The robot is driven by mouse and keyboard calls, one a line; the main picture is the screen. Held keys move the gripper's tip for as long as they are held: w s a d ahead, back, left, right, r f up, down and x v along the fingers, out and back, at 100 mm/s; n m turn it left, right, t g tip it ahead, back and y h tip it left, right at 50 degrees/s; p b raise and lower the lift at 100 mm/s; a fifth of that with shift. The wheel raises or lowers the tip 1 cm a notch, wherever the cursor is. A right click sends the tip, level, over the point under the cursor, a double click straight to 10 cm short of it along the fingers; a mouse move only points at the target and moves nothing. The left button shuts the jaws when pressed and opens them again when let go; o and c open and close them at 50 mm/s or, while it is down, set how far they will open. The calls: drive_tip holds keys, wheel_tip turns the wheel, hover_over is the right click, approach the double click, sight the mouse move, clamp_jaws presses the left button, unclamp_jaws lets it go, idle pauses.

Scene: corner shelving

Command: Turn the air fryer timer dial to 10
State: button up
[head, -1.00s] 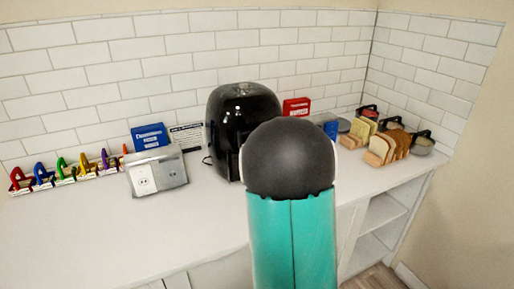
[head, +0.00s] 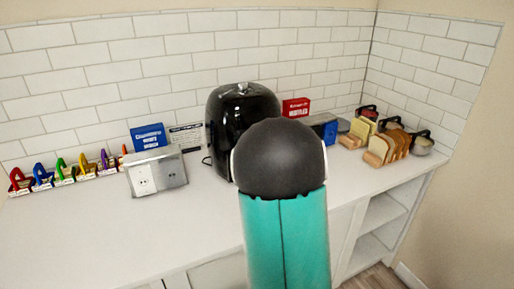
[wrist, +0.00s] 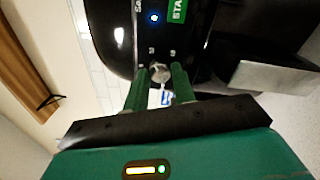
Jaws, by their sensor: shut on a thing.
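The air fryer (head: 229,108) is a glossy black rounded appliance on the white counter against the tiled wall. My own arm hides its front and right side in the head view. In the wrist view the air fryer (wrist: 222,38) shows its dark front with a green label and a small blue light. The timer dial (wrist: 160,72) is a small silvery knob below the light, with tiny marks beside it that I cannot read. My gripper (wrist: 161,80) has its two green fingers on either side of the dial, shut on it. The dial's setting cannot be made out.
A silver outlet box (head: 157,172) stands on the counter to the left, near a blue box (head: 149,137). Bread slices (head: 379,149) stand at the right. The front left counter is clear.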

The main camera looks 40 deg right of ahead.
drive_tip(key=o, duration=1)
drive_tip(key=shift+s, duration=0.15)
drive_tip(key=v, duration=1.3)
drive_tip(key=shift+s, duration=0.3)
drive_tip(key=shift+a, duration=0.1)
